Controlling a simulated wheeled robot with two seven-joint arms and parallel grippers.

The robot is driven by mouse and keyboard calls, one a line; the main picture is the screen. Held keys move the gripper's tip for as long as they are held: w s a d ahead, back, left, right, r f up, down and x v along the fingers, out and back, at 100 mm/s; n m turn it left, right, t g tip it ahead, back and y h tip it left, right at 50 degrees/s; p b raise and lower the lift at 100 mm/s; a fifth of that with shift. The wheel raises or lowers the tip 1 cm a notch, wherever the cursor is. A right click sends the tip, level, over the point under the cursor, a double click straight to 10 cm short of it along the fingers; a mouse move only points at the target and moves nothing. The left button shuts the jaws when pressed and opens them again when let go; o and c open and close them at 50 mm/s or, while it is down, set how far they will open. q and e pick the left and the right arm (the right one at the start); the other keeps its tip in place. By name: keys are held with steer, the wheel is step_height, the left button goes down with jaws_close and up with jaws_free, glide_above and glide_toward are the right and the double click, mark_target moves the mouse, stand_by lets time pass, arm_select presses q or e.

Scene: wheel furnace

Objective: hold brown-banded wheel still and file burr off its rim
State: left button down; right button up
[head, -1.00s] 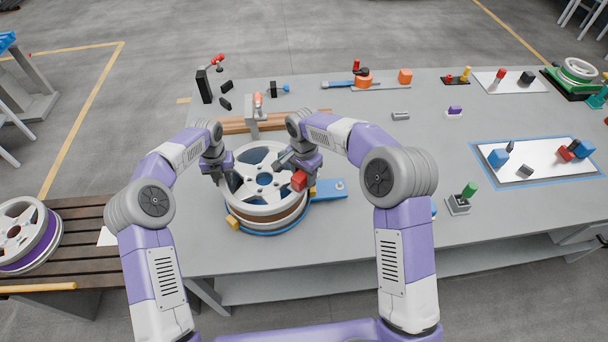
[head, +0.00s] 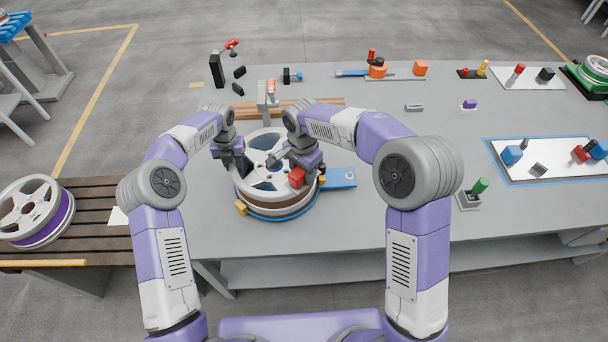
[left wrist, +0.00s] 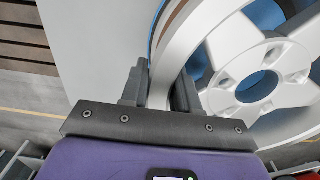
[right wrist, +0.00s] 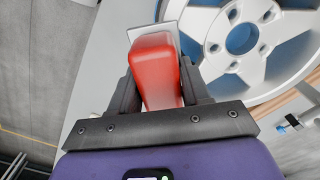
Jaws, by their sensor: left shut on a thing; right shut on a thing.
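The brown-banded wheel (head: 287,203) lies flat on a blue round fixture (head: 262,214) near the table's front left, its white spoked face up. My left gripper (head: 231,168) is at the wheel's left side; in the left wrist view its fingers (left wrist: 158,88) straddle the white rim (left wrist: 178,50) and are shut on it. My right gripper (head: 301,168) is over the wheel's right side, shut on a red-handled tool (head: 297,178). In the right wrist view the red handle (right wrist: 155,68) carries a flat pale plate (right wrist: 172,27) close to the rim; contact is unclear. I cannot make out the burr.
Yellow blocks (head: 241,208) sit at the fixture's edge, with a blue bar (head: 341,177) to its right. Wooden strips (head: 310,104) lie behind. A purple-banded wheel (head: 38,211) rests on the slatted bench (head: 100,205) at left. The table's middle is mostly clear.

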arm_select(q)
steer(key=shift+a, duration=0.2)
arm_select(e)
steer(key=shift+w+r, duration=0.1)
steer(key=shift+r, duration=2.35)
arm_select(q)
steer(key=c, duration=0.8)
jaws_free()
arm_select(e)
steer(key=shift+a, duration=0.15)
arm_select(q)
steer(key=shift+o, duration=0.2)
steer(key=shift+d, duration=0.1)
steer(key=shift+r, duration=3.8)
